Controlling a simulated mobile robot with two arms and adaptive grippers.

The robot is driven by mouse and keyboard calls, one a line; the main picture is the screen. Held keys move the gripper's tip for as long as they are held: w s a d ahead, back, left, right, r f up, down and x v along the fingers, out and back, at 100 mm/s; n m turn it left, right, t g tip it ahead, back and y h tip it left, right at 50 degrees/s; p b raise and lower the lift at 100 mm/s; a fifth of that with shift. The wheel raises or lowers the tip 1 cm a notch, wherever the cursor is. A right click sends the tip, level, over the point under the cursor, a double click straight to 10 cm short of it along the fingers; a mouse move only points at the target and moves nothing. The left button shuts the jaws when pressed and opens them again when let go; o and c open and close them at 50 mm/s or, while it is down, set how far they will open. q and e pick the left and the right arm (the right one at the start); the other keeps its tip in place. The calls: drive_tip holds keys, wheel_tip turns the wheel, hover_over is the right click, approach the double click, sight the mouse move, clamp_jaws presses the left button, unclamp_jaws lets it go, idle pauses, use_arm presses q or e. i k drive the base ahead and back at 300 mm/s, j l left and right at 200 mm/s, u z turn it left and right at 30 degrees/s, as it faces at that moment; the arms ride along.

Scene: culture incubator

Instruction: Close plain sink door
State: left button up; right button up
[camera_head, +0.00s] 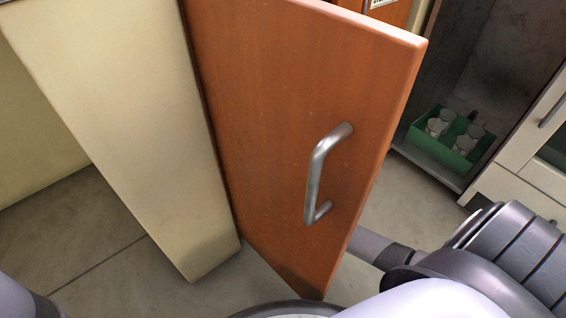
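The orange-brown wooden door (270,110) fills the middle of the head view and stands swung open, its free edge toward the right. A curved metal handle (318,175) is fixed on its face. My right arm comes in from the lower right, and part of it passes behind the door's lower right edge. The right gripper is hidden behind the door, so its fingers do not show. Only a small piece of my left arm shows in the bottom left corner, and the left gripper is out of view.
A cream cabinet panel (110,110) stands to the left of the door. At the upper right, an open grey compartment (500,50) holds a green tray (415,137) with several white containers. A white cabinet front (535,140) is at the right edge. Tiled floor (100,245) shows below.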

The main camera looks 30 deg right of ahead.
sight(305, 101)
drive_tip(key=k+j, duration=0.1)
drive_tip(key=k, duration=0.9)
